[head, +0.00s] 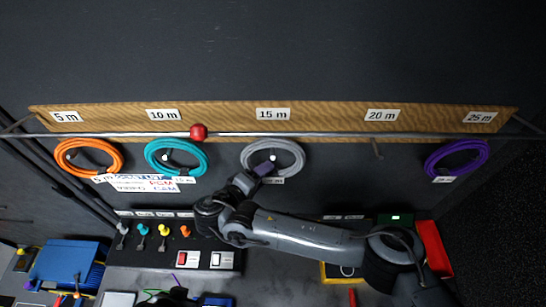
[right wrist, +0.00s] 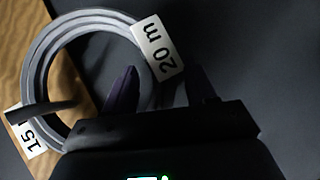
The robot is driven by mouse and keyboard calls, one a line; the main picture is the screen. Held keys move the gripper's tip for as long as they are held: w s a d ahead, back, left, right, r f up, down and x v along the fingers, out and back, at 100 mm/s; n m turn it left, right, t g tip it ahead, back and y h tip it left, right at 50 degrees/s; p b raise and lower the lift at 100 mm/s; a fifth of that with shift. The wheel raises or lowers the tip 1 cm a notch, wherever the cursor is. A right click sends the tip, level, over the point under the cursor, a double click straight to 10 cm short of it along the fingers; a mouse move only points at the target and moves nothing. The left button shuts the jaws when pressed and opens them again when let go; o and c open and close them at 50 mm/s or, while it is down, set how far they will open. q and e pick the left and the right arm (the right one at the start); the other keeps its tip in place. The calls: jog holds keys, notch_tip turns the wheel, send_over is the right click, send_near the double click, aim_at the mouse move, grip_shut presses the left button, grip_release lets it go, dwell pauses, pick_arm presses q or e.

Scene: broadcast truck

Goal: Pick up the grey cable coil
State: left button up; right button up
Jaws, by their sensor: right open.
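The grey cable coil (head: 298,153) hangs on a peg under the 15 m label (head: 273,114) of the wooden board. In the right wrist view the coil (right wrist: 40,62) carries a white tag reading 20 m (right wrist: 157,48). My right gripper (head: 262,170) is at the lower edge of the coil, with its two dark fingers apart. In the right wrist view its fingers (right wrist: 163,85) point toward the coil; the left finger overlaps the ring and the tag shows just beyond the gap. I cannot tell whether they touch. My left gripper is not in view.
A metal rail with a red ball (head: 198,131) crosses in front of the board (head: 220,112). Orange (head: 62,153), teal (head: 150,160) and purple (head: 430,160) coils hang under other labels. The peg (head: 377,150) under 20 m is bare. A control panel (head: 150,257) sits below.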

jog(key=shift+c, duration=0.5)
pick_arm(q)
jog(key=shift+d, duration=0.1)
pick_arm(e)
grip_shut()
